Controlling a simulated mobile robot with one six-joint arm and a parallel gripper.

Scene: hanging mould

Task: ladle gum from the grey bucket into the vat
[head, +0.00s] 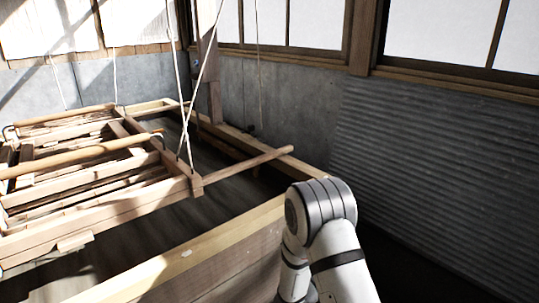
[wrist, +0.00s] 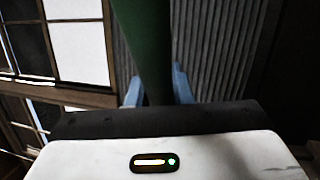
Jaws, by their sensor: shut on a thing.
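In the wrist view my gripper (wrist: 157,92) has its blue fingers shut on a thick dark green handle (wrist: 148,40), one finger on each side. The handle runs up out of the top of the picture, so its far end is hidden, and no ladle bowl shows. In the head view the wooden vat (head: 225,237) fills the left and middle, with dark contents inside. My arm stands at the vat's near right corner, and my gripper is out of that view. The grey bucket is in neither view.
A wooden slatted mould frame (head: 95,212) hangs on cords (head: 184,85) over the vat. A wooden bar (head: 243,165) sticks out from it towards the right rim. A corrugated wall (head: 440,165) with windows above closes off the right side.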

